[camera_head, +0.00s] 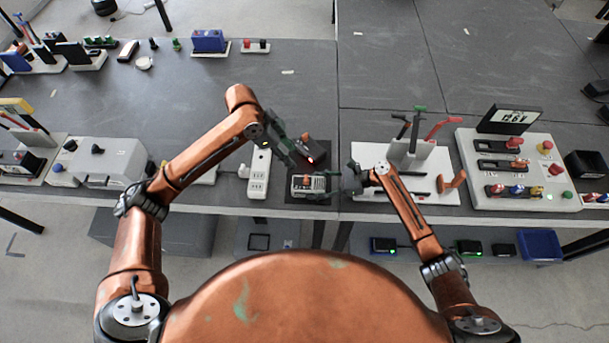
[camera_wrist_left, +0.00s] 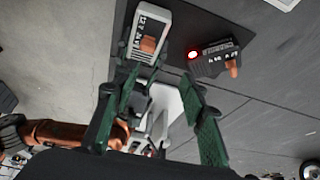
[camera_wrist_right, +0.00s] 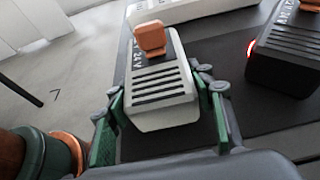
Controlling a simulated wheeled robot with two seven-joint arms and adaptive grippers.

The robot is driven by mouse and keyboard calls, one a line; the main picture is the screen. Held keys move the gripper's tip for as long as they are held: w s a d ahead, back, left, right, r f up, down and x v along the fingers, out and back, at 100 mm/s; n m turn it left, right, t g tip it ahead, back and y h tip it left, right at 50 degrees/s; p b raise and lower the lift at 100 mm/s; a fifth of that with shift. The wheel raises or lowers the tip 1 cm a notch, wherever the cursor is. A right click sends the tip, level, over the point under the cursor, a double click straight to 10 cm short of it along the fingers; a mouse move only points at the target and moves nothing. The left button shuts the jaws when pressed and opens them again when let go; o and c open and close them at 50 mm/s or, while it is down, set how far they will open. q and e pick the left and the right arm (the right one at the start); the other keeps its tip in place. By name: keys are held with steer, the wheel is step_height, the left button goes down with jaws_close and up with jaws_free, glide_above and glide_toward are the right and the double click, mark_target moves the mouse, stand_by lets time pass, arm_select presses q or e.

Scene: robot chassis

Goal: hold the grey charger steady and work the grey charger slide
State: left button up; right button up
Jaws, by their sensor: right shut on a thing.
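The grey charger (camera_head: 308,184) lies on a dark mat at the table's front edge. In the right wrist view the grey charger (camera_wrist_right: 160,95) has dark vent slots and an orange slide (camera_wrist_right: 150,38) at its far end. My right gripper (camera_wrist_right: 163,112) is shut on the charger's near end, one finger along each side. It comes from the right in the head view (camera_head: 345,183). My left gripper (camera_wrist_left: 158,110) is open and empty, above and behind the charger. The charger (camera_wrist_left: 146,30) and its orange slide (camera_wrist_left: 148,45) show beyond its fingers in the left wrist view.
A black charger (camera_wrist_left: 218,58) with a lit red light and orange slide sits beside the grey one. A white power strip (camera_head: 258,172) lies to the left. A white lever stand (camera_head: 415,160) stands right of my right gripper. The table behind is mostly clear.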

mark_target(306, 179)
arm_select(q)
steer(key=shift+m+g, duration=0.4)
steer(key=x, duration=0.4)
steer(key=s+x, duration=0.1)
steer(key=x, duration=0.7)
steer(key=shift+s+f, duration=0.1)
steer(key=shift+s, duration=0.2)
steer(key=shift+c, duration=0.3)
jaws_close()
